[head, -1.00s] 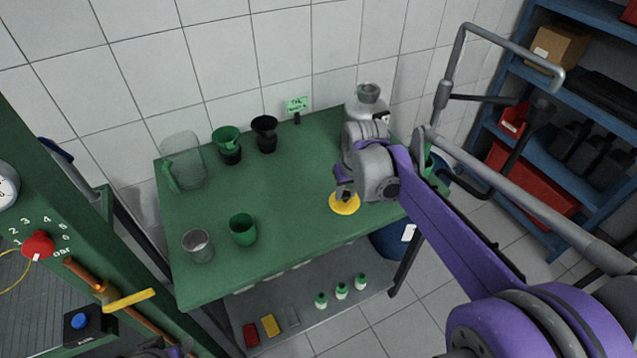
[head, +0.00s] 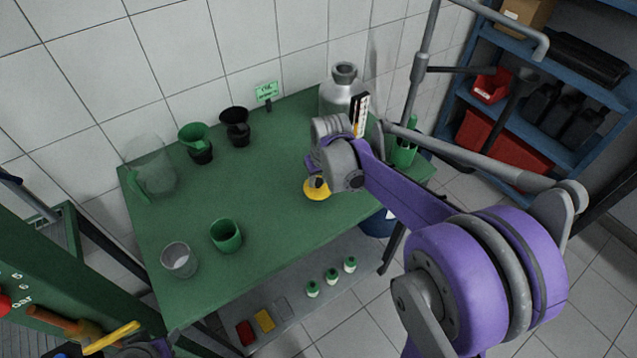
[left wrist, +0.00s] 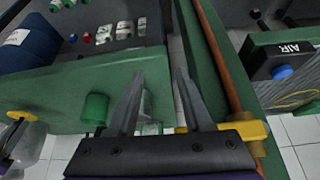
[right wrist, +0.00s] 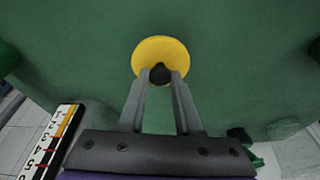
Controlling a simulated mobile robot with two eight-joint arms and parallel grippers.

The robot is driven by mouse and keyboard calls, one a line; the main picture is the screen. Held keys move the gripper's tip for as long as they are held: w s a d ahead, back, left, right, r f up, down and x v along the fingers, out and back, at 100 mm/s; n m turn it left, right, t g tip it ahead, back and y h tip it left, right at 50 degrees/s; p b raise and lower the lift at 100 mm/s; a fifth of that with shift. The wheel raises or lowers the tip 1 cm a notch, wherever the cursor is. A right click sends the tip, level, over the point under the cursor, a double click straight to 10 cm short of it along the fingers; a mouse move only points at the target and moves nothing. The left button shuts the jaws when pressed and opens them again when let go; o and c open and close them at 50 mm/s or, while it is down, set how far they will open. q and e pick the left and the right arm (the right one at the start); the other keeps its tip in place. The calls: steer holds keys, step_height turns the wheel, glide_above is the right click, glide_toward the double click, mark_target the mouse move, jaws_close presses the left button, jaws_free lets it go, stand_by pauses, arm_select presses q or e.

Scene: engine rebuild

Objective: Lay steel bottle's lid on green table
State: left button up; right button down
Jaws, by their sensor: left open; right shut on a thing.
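The steel bottle (head: 343,92) stands upright and open-topped at the back right of the green table (head: 255,190). Its lid, a yellow disc with a black knob (head: 314,192), is over the table's right part, in front of the bottle. My right gripper (right wrist: 159,78) is shut on the lid's black knob, with the yellow disc (right wrist: 160,52) flat against or just above the green surface; I cannot tell whether they touch. My right wrist partly hides the lid in the head view. My left gripper (left wrist: 155,75) is open and empty, near the green post.
A green cup (head: 226,236) and a clear beaker (head: 180,260) stand at the table's front left. A glass jug (head: 152,168), two funnel-like cups and a green sign (head: 267,92) are behind. The table's middle is clear. A lower shelf holds small bottles.

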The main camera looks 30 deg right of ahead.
mark_target(323, 197)
steer(key=shift+f, duration=0.9)
steer(key=shift+f, duration=0.2)
steer(key=c, duration=0.6)
jaws_free()
steer(key=shift+r, duration=0.1)
steer(key=shift+r, duration=0.25)
steer(key=v, duration=1.1)
steer(key=s+a+f+t, duration=0.1)
steer(key=s+a+f, duration=0.2)
steer(key=s+a, duration=0.2)
steer(key=s+a+f+n+t, duration=0.1)
steer(key=s+a+f, duration=0.3)
steer(key=s, duration=0.7)
steer(key=shift+s+a+p, duration=0.3)
steer(key=shift+a+p, duration=0.15)
